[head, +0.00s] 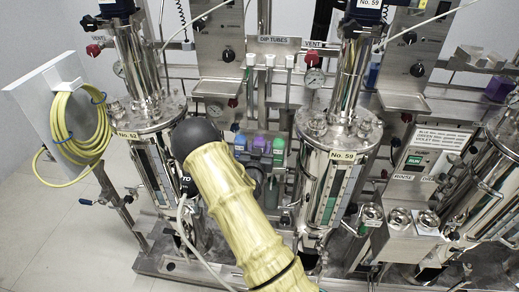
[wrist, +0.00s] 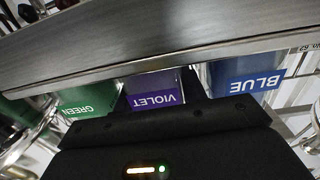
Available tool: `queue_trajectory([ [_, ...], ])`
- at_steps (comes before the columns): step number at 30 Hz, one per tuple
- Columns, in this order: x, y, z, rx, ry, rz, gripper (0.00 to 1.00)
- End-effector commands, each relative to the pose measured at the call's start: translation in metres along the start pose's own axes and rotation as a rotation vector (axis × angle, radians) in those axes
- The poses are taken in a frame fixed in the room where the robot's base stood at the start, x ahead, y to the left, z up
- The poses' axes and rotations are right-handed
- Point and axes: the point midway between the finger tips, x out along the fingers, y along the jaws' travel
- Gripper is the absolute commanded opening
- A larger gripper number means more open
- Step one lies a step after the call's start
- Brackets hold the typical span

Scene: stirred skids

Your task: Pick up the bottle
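Three labelled bottles stand side by side in a row: blue (head: 240,144), violet (head: 260,146) and green (head: 279,150). In the wrist view their labels are upside down, with the green bottle (wrist: 88,102) at left, the violet bottle (wrist: 153,92) in the middle and the blue bottle (wrist: 245,78) at right. My gripper (wrist: 155,88) is at the violet bottle, with dark finger parts on either side of it. The fingertips are mostly hidden, and I cannot tell whether they touch the bottle.
A metal bar (wrist: 150,40) crosses close above the bottles in the wrist view. Steel columns (head: 150,150) and (head: 335,165) stand on both sides of the row. A yellow coiled hose (head: 82,125) hangs on a white panel at left. Free floor shows at lower left.

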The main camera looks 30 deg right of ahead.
Motion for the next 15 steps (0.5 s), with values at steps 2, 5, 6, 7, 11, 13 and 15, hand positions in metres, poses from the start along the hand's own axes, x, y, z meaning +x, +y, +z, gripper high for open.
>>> queue_trajectory([
  [2, 0.0, 0.0, -0.001, 0.001, 0.001, 0.0, 0.14],
  [5, 0.0, 0.0, -0.001, 0.001, 0.001, 0.0, 0.14],
  [6, 0.0, 0.0, -0.001, 0.001, 0.001, 0.0, 0.14],
  [7, 0.0, 0.0, -0.001, 0.001, 0.001, 0.0, 0.14],
  [11, 0.0, 0.0, -0.004, 0.001, 0.002, 0.0, 0.14],
  [13, 0.0, 0.0, -0.009, 0.002, 0.003, 0.0, 0.14],
  [15, 0.0, 0.0, -0.016, 0.002, 0.003, 0.0, 0.14],
])
